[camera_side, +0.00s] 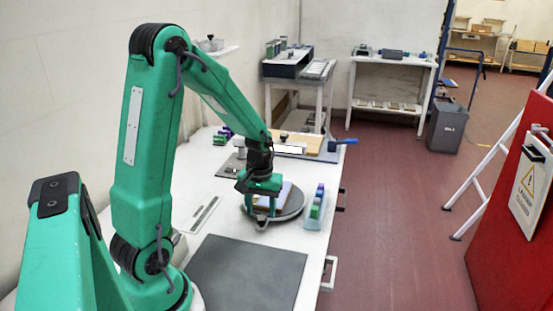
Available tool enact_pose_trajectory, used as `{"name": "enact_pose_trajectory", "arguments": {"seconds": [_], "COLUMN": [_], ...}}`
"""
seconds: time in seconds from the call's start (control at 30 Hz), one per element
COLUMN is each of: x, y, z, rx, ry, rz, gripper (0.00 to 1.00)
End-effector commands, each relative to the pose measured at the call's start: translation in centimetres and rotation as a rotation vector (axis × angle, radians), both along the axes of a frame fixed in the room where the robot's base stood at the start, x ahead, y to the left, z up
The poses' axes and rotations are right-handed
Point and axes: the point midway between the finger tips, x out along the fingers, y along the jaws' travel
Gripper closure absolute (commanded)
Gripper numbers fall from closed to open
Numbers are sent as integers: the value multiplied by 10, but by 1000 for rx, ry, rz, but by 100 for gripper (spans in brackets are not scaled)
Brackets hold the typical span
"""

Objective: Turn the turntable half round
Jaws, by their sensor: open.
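The turntable (291,208) is a round grey disc on the white table. A tan and bluish flat block (284,194) lies on it, partly hidden behind my gripper. My gripper (262,213) is open and points down over the left front part of the turntable. Its fingers are close to the block and the disc's edge. I cannot tell whether they touch either one.
A small holder with green and blue pieces (317,205) stands just right of the turntable. A dark mat (246,275) lies in front. A ruler-like strip (203,214) lies to the left. A board and a blue-handled tool (343,142) are at the table's back.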

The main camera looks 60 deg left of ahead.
Motion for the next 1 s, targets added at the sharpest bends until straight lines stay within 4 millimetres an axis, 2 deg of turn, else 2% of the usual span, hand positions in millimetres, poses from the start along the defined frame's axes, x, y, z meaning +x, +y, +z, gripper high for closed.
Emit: {"name": "enact_pose_trajectory", "arguments": {"seconds": [0.2,0.6,0.67,0.87,1.0], "x": [0,0,0,0,0], "y": [0,0,0,0,0], "z": [-18,-22,-22,-22,-22], "rx": [-1,0,0,0,0], "ry": [1,0,0,0,0], "rz": [0,0,0,0,0], "gripper": [52,52,62,100,100]}}
